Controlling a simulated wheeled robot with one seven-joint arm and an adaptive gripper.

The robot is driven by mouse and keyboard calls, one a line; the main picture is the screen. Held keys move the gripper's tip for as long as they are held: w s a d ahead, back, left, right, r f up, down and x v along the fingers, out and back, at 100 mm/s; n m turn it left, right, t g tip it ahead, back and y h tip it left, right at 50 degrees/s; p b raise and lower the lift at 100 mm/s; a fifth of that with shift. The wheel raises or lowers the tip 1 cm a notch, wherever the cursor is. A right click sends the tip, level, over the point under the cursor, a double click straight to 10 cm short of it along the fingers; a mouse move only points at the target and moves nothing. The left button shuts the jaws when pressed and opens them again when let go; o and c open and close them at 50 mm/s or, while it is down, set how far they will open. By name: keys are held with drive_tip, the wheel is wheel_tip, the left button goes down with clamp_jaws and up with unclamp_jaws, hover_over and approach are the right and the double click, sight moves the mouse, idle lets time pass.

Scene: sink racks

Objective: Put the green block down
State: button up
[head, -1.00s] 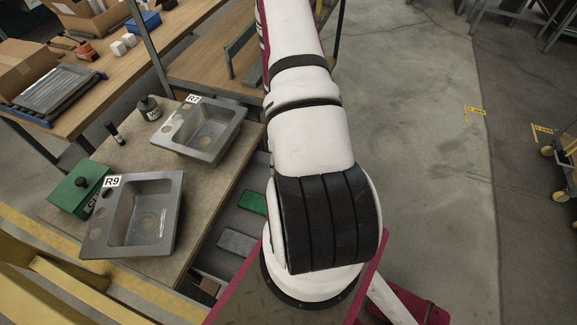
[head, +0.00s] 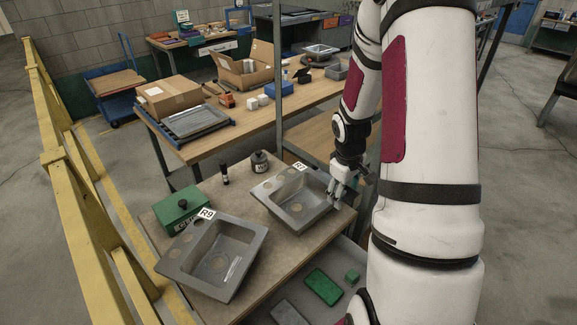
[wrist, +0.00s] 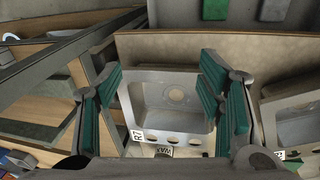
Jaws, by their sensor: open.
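A flat green block (head: 322,287) lies on the lower shelf below the worktop's right edge. A small green cube (head: 352,276) lies just right of it. A green piece also shows at the top of the wrist view (wrist: 275,9). My gripper (head: 341,190) is at the right end of the sink marked R7 (head: 292,199), well above the green block. In the wrist view my gripper (wrist: 165,95) has its teal fingers spread wide with nothing held between them. The R7 sink (wrist: 175,95) shows beyond them; I cannot tell whether they touch it.
A grey block (head: 288,314) lies on the lower shelf. A metal post (head: 279,75) rises behind. Yellow railing (head: 75,190) runs along the left.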

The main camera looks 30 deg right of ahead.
drive_tip(key=a+r+m+t, duration=0.1)
drive_tip(key=a+r, duration=0.6)
drive_tip(key=r, duration=0.3)
drive_tip(key=a+r+t, duration=0.1)
drive_tip(key=a+r, duration=0.6)
drive_tip(key=r, duration=0.3)
drive_tip(key=s+a+r+t+y, duration=0.1)
drive_tip(key=s+a+r+t, duration=0.1)
drive_tip(key=s+a+r, duration=0.7)
drive_tip(key=s+a, duration=0.4)
drive_tip(key=shift+a+r+t+y, duration=0.25)
drive_tip(key=shift+r+t+y, duration=0.15)
